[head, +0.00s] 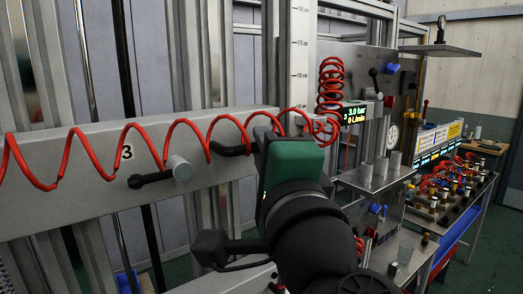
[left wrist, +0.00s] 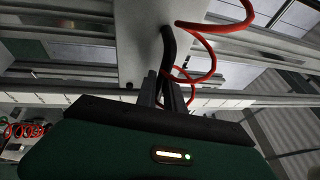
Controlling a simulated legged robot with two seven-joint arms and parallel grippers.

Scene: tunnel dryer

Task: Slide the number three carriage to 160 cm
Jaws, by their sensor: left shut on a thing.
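My left gripper (head: 262,138), with a green body, is shut on this handle. In the left wrist view the fingers (left wrist: 167,92) close around the lower end of the black handle (left wrist: 168,48). My right gripper is out of view.
A red coiled hose (head: 165,150) runs in front of the plate. A small display (head: 354,114) reads 3.0 bar. A small shelf with grey cylinders (head: 375,182) and a bench with several fittings (head: 450,200) stand at the right.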

